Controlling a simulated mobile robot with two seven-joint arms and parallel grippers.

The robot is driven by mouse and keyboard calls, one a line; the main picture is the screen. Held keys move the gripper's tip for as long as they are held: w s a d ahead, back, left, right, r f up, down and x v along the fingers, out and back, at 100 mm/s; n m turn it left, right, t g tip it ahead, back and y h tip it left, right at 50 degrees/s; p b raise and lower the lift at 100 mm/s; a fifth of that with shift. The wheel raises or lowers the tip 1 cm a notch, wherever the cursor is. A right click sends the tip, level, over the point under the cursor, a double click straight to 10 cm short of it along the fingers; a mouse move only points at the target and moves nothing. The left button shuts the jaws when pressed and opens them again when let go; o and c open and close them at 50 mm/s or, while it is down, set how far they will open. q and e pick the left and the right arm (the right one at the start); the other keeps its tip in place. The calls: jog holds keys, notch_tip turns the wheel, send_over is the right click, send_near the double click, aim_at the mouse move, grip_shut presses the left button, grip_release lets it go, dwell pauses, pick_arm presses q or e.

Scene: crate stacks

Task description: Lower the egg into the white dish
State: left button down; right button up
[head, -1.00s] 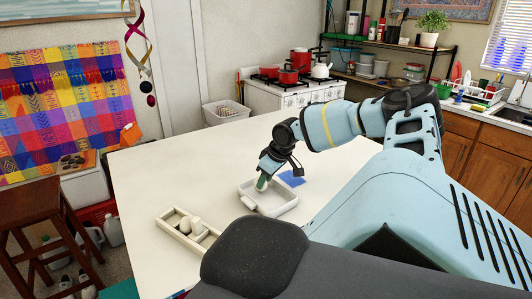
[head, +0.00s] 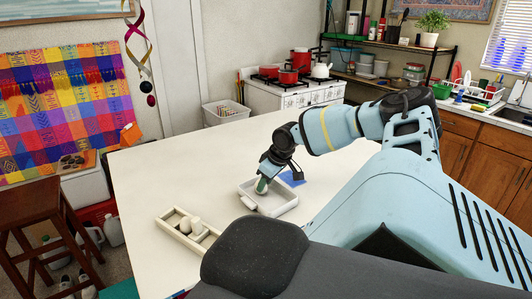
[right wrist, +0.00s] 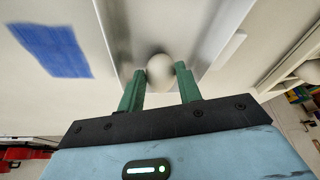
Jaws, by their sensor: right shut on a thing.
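The white dish (head: 275,205) stands on the white table. My right gripper (head: 261,186) reaches down into the dish's left side in the head view. In the right wrist view its green fingers (right wrist: 159,75) are shut on a pale egg (right wrist: 160,66), one finger on each side. The egg is over the dish floor, inside the walls (right wrist: 228,48); whether it touches the floor I cannot tell. In the head view the egg in the gripper is mostly hidden. My left gripper is not in view.
A cream tray (head: 170,215) with compartments, holding other eggs (head: 190,225), lies left of the dish. A blue patch (head: 293,178) lies just behind the dish; it also shows in the wrist view (right wrist: 50,50). The table's far left is clear.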

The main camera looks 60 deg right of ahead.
aim_at(274, 199)
jog(key=shift+f, duration=0.1)
jog(key=o, duration=0.7)
jog(key=shift+v, duration=3.9)
jog(key=shift+s, duration=0.1)
